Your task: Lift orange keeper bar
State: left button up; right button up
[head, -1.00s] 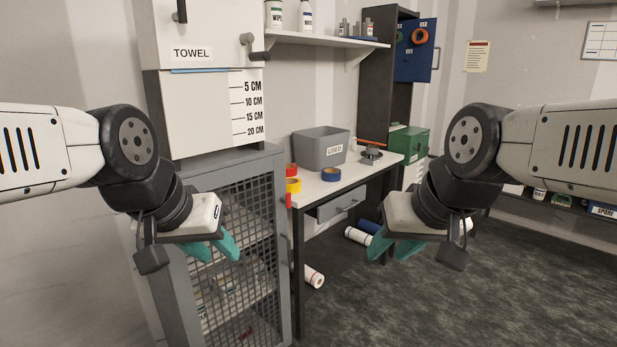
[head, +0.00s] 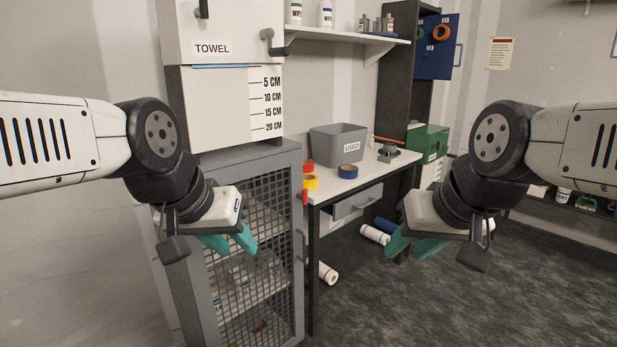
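A thin orange bar (head: 389,141), which looks like the keeper bar, sits at the far end of the white bench, above a small grey device (head: 388,153). It is small in view, and I cannot tell how it is fixed. My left gripper (head: 231,243) has teal fingers spread apart and empty, in front of the mesh cabinet. My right gripper (head: 411,246) also has its teal fingers apart and empty, in front of the bench's right side. Both grippers are well short of the bar and below the bench top in the picture.
White rolls (head: 375,235) lie beneath. A green box (head: 428,140) stands behind.

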aim_at(379, 138)
jog(key=i+l, duration=1.45)
jog(key=i, duration=0.25)
jog(key=i+l, duration=0.75)
jog(key=i+u, duration=0.15)
jog(key=u, duration=0.3)
jog(key=i+l+u, duration=0.25)
jog(key=l+u, duration=0.3)
jog(key=i+l+u, duration=0.1)
jog(key=l+u, duration=0.15)
jog(key=i+l, duration=0.15)
jog(key=l, duration=0.4)
jog(key=i+l+u, duration=0.15)
jog(key=l, duration=0.4)
jog(key=i+l, duration=0.1)
jog(key=l, duration=0.45)
jog(key=i+l+u, duration=0.1)
jog(key=l, duration=0.45)
